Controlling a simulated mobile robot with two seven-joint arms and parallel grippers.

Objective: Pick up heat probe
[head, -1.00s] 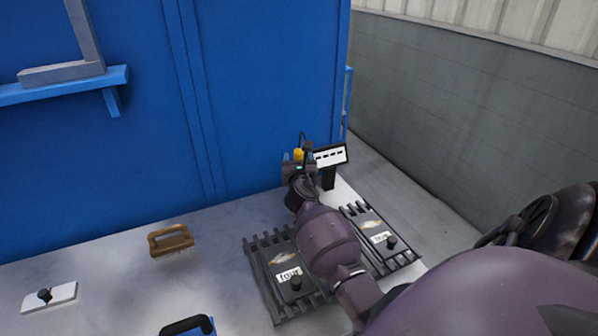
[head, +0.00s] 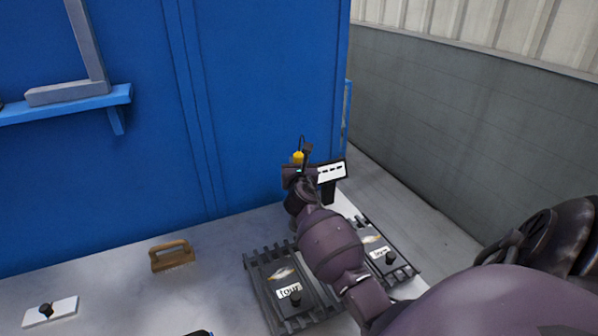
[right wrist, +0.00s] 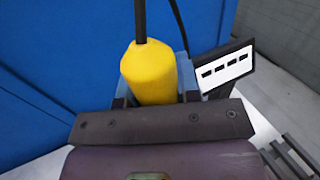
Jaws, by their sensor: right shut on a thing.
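The heat probe (head: 298,157) shows a yellow handle with a thin dark rod or cable rising from its top. It also shows in the right wrist view (right wrist: 149,74), upright just beyond the gripper's dark edge. My right gripper (head: 299,168) is at the back right of the table, shut on the yellow handle; its fingers show beside the handle in the right wrist view (right wrist: 152,95). The lower end of the probe is hidden behind the gripper. My left gripper is not in view.
A display with a white face (head: 331,172) stands close to the right of the probe, a dark cord near it. Two black slatted units (head: 262,288) lie under my right arm. A brown-handled brush (head: 172,256) is left. The blue wall (head: 270,100) rises behind.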

